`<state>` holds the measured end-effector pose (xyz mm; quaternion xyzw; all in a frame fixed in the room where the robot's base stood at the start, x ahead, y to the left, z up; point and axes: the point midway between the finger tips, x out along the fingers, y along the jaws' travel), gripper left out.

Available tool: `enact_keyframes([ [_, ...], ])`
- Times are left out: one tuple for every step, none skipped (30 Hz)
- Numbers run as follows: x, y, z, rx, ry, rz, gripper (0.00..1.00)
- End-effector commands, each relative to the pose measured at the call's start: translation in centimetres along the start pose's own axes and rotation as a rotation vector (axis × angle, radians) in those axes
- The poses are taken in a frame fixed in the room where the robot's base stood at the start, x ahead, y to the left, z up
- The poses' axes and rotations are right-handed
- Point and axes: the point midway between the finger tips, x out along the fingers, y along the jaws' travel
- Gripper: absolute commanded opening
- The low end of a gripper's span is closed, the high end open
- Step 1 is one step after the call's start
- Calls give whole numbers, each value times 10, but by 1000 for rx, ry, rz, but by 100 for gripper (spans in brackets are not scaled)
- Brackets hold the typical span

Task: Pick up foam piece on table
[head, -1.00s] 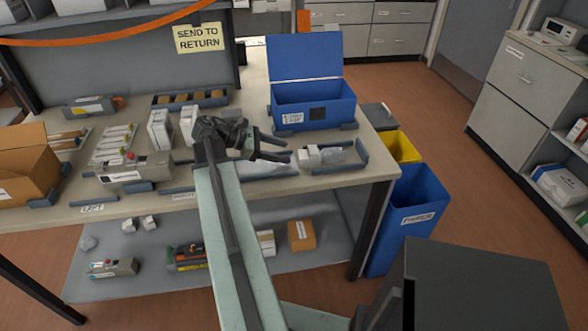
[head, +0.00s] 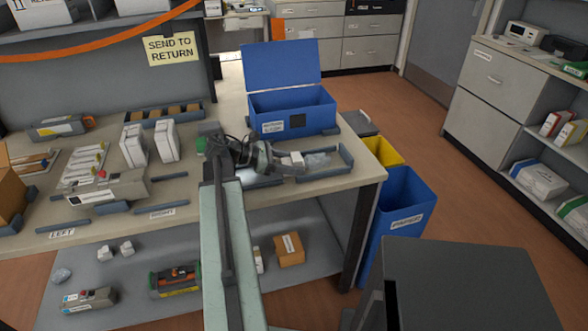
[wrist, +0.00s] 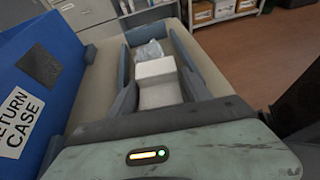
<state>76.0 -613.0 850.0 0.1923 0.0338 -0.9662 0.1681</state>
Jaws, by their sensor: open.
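White foam pieces (wrist: 157,72) lie in the tray area at the table's right end, one block in front of another in the wrist view. In the head view a foam piece (head: 297,158) shows at the tip of my gripper (head: 283,163), partly hidden by it. My gripper is open and reaches low over the tray. In the wrist view the foam lies ahead of my gripper's body, between dark bars at left and right. Contact between fingers and foam cannot be told.
The tray (head: 347,160) has raised blue-grey edges and holds a crumpled clear bag (wrist: 149,52) beyond the foam. A blue return case (head: 292,110) with its lid up stands close behind. Yellow and blue bins (head: 397,215) stand off the table's right end.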

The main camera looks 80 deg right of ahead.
Motion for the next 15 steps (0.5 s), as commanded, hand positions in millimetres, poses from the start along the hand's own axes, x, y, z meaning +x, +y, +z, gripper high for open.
enact_keyframes([
  [3, 0, -1, 0, 0, 0, 56],
  [3, 0, 0, 0, 0, 0, 56],
  [3, 0, 0, 0, 0, 1, 56],
  [2, 0, 0, 0, 0, 1, 56],
  [2, 0, 0, 0, 0, 1, 56],
  [2, 0, 0, 0, 0, 1, 54],
  [2, 0, 0, 0, 0, 0, 45],
  [2, 0, 0, 0, 0, 0, 37],
  [2, 0, 0, 0, 0, 0, 26],
  [2, 0, 0, 0, 0, 0, 17],
  [2, 0, 0, 0, 0, 0, 9],
  [2, 0, 0, 1, 0, 0, 8],
  [2, 0, 0, 1, 0, 0, 8],
  [2, 0, 0, 1, 0, 0, 8],
  [2, 0, 1, 1, 0, 0, 8],
])
